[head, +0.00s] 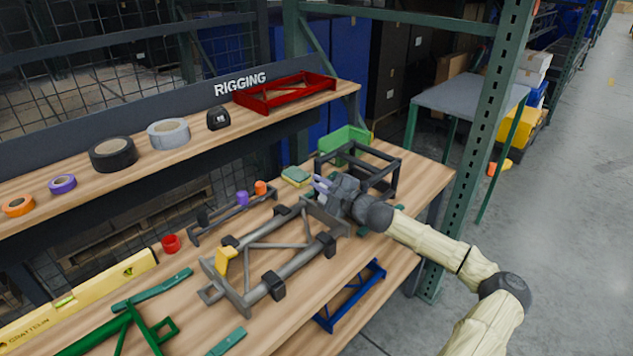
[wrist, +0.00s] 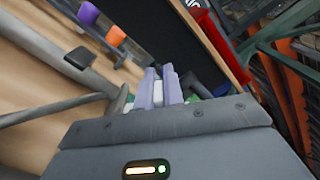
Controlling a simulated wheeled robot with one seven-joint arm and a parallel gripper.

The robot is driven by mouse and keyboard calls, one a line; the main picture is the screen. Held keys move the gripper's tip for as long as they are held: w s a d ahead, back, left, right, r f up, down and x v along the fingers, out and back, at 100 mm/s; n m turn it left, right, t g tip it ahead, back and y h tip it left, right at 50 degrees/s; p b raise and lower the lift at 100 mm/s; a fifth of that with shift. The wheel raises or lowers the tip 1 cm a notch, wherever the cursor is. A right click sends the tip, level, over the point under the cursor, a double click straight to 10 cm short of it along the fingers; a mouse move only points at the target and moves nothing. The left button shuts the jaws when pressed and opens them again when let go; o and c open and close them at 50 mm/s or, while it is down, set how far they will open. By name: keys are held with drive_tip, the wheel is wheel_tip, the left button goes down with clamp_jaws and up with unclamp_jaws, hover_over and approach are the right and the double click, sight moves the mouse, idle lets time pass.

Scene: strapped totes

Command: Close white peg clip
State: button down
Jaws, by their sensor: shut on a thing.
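My gripper (head: 322,186) is over the right part of the workbench, beside the right end of the grey tube frame (head: 290,246). In the wrist view its two lavender fingers (wrist: 160,90) are close together with a small white piece (wrist: 158,95) between them, which looks like the white peg clip. Most of it is hidden by the fingers and the gripper body, so I cannot tell whether the clip is open or closed. In the head view I cannot make out the white clip. A yellow clip (head: 226,259) stands on the frame's left end.
A grey rail with a purple peg (head: 242,198) and an orange peg (head: 261,187) lies behind the frame. A black frame (head: 372,165) and a green bin (head: 343,139) stand to the right. A yellow level (head: 85,295) and green parts lie at left. A shelf runs above.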

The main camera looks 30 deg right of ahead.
drive_tip(key=shift+d+f+m, duration=0.3)
drive_tip(key=shift+f+m, duration=0.05)
drive_tip(key=shift+m, duration=0.05)
drive_tip(key=c, duration=1.5)
unclamp_jaws()
drive_tip(key=shift+d, duration=0.1)
drive_tip(key=shift+r, duration=0.15)
drive_tip(key=v, duration=1.7)
drive_tip(key=shift+s, duration=0.2)
